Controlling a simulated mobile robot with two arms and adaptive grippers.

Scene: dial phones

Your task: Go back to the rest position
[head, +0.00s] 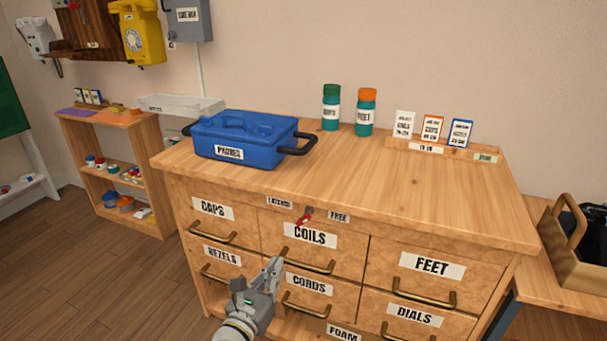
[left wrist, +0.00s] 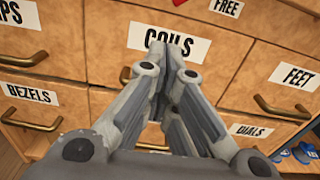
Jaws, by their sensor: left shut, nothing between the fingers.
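My left gripper (head: 274,268) is shut and empty in front of the drawer cabinet (head: 345,190), below the COILS label (head: 310,236). In the left wrist view its fingertips (left wrist: 170,55) come together in front of the COILS drawer (left wrist: 115,70). The fingers hide part of that drawer's handle in the left wrist view. I cannot tell whether they touch the drawer front. The COILS, CAPS (head: 212,209) and FEET (head: 433,265) drawers look closed. My right gripper is not in view.
A blue case (head: 240,140), two green bottles and a card rack (head: 440,150) stand on the cabinet top. A red latch (head: 305,215) sits above COILS. Brass handles stick out from the drawers. A brown carrier (head: 575,265) stands at the right. Floor at the left is clear.

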